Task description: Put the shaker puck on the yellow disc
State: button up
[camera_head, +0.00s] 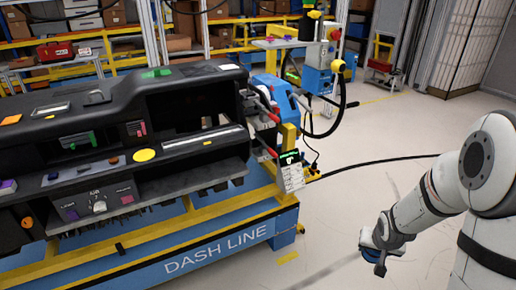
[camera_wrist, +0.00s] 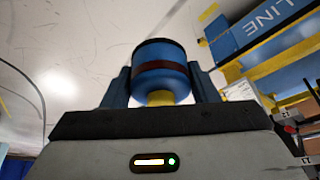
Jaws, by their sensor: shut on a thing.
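The shaker puck (camera_wrist: 163,76) is a blue cylinder with a dark brown band and a yellow part at its near end. My gripper (camera_wrist: 163,88) is shut on it, one finger on each side, in the wrist view. In the head view my gripper (camera_head: 377,255) hangs low over the open floor at the lower right, well apart from the dashboard; the puck there is too small to make out clearly. The yellow disc (camera_head: 144,155) lies flat on the black dashboard's (camera_head: 190,90) front ledge, left of centre. Its top is bare.
A blue and yellow stand (camera_head: 230,236) marked DASH LINE carries the dashboard. A hanging card (camera_head: 291,172) and red-handled tools are at its right end. A knob panel (camera_head: 97,204) is below the disc. The floor (camera_head: 335,220) between stand and arm is mostly clear, with a black cable (camera_head: 375,160) behind.

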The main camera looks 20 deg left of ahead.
aim_at(144, 154)
jog(key=z, duration=0.6)
jog(key=i, duration=0.1)
jog(key=u, duration=1.85)
